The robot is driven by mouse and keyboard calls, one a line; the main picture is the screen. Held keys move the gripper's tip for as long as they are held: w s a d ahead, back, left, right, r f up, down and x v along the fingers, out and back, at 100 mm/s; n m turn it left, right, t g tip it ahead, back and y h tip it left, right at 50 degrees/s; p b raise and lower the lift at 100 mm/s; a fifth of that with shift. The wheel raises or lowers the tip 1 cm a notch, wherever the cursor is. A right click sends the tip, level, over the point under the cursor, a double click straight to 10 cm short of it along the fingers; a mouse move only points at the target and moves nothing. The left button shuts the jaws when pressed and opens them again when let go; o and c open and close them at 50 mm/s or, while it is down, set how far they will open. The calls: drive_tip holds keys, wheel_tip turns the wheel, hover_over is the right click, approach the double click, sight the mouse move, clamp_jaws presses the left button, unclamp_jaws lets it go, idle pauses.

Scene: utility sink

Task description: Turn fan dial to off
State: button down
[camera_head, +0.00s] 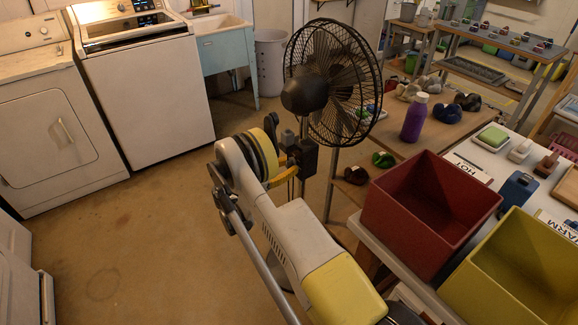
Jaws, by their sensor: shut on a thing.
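A black standing fan (335,85) with a round wire cage stands on the floor in the middle of the view. Its dark motor housing (305,95) faces left, and a dark box sits lower at its pole. My arm reaches up from the bottom right, and my gripper (291,160) is at the dark box, below the motor housing. The gripper is shut on what seems to be the fan dial. The fingertips are small and partly hidden by my wrist, and the dial and its setting cannot be made out.
A red bin (430,213) and a yellow bin (525,270) stand on the white table at the right. A purple bottle (414,118) stands on a wooden table behind. A washer (145,85), a dryer (50,120) and a sink (218,30) line the left. The floor at left is clear.

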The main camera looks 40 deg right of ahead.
drive_tip(key=shift+n, duration=0.4)
drive_tip(key=c, duration=1.4)
unclamp_jaws()
drive_tip(key=shift+r, duration=0.1)
drive_tip(key=a, duration=1.2)
drive_tip(key=shift+w, duration=0.3)
